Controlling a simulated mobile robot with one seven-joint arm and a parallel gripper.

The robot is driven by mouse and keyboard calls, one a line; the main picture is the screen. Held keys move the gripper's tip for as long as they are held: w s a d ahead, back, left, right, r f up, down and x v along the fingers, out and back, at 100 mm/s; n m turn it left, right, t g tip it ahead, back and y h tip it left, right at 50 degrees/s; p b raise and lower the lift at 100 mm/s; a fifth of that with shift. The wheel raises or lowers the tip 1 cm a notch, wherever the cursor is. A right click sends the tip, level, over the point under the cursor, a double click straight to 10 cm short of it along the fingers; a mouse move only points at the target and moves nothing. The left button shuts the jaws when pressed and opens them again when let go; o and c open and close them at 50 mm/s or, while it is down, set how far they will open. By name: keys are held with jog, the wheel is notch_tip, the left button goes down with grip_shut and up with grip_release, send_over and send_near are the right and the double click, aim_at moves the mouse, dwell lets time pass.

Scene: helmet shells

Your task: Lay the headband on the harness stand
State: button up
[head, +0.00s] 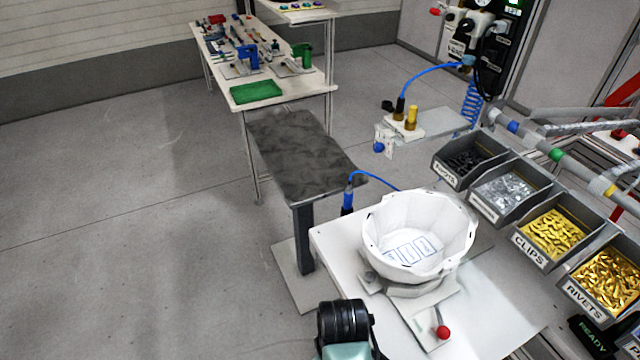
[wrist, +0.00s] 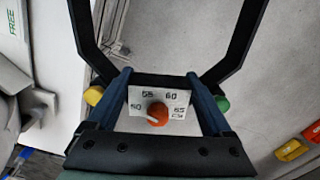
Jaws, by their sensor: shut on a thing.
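My gripper (wrist: 158,80) shows in the wrist view with its two blue-grey fingers shut on the headband (wrist: 238,45). The headband has black straps running up and out of the picture on both sides. Between the fingers is its white size plate (wrist: 140,97), marked 50 to 65 cm, with an orange knob (wrist: 158,113). A yellow tab and a green tab show just outside the fingers. In the head view only part of my arm shows at the bottom; gripper and headband are out of that picture. I cannot tell for sure which thing is the harness stand.
A white helmet shell (head: 405,262) sits open side up on a cradle at a white table (head: 335,240), near a red-knobbed lever (head: 442,332). A dark-topped bench (head: 295,150) stands behind. Bins of clips (head: 550,236) and rivets line the right. Floor at left is clear.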

jog(key=s+a+f+m, duration=0.2)
jog(key=f+m, duration=0.1)
jog(key=f, duration=0.2)
jog(key=s+a+f+m, duration=0.2)
jog(key=a+f+m, duration=0.1)
jog(key=f, duration=0.3)
jog(key=shift+s+f+m, duration=0.15)
jog(key=shift+m, duration=0.65)
